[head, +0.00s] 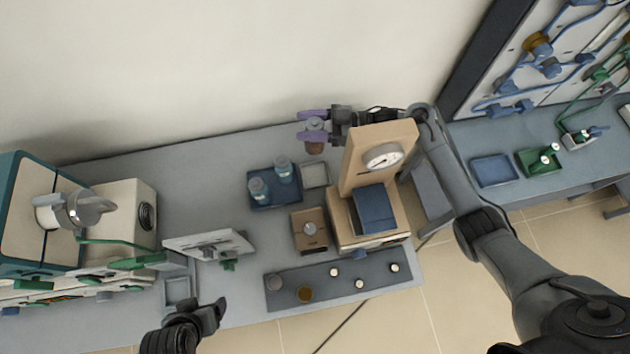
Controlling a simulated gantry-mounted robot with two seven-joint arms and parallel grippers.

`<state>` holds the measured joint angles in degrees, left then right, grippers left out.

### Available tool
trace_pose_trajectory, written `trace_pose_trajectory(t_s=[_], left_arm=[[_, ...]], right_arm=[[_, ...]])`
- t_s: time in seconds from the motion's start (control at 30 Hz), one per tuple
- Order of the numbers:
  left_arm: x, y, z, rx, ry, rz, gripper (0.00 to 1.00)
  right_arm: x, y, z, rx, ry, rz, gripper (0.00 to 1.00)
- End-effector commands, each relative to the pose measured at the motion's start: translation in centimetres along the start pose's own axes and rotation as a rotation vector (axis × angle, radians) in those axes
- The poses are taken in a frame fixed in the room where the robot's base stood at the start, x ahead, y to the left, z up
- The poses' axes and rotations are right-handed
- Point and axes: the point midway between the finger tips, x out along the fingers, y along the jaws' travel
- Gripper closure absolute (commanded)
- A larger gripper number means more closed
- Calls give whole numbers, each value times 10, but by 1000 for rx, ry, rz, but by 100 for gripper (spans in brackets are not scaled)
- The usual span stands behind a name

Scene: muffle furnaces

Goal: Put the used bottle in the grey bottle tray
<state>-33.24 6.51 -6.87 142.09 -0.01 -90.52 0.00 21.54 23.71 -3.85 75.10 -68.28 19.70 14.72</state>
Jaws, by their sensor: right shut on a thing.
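My right gripper (315,124) has purple fingers and is near the wall at the back of the bench. It is shut on a small bottle (315,148), whose brown lower part shows below the fingers. The bottle is over or just behind a small grey square tray (326,184); its height above the bench is hard to tell.
A wooden stand with a dial (382,157) is right of the grey tray, close to my right arm. A brown box (309,230) and a long dark strip (335,292) with several small items are in front. A tilted panel (208,244) stands left.

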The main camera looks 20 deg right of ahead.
Motion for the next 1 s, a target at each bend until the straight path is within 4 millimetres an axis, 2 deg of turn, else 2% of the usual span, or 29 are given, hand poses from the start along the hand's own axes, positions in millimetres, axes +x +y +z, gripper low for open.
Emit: trace_pose_trajectory(t_s=[0.03, 0.4, 0.6, 0.77, 1.0], left_arm=[[19, 0, 6, 1, 0, -1, 23], [76, 0, 25, 11, -1, -9, 23], [94, 0, 31, 11, -1, -9, 23], [102, 1, 33, 9, -1, -7, 23], [111, 3, 36, 0, 1, 0, 23]], right_arm=[[0, 0, 19, -1, 2, 0, 100], [0, 1, 79, -2, 2, 0, 100], [0, 1, 98, -2, 2, 0, 100], [0, 1, 108, -1, 2, 0, 100], [1, 1, 138, 1, 1, 0, 100]])
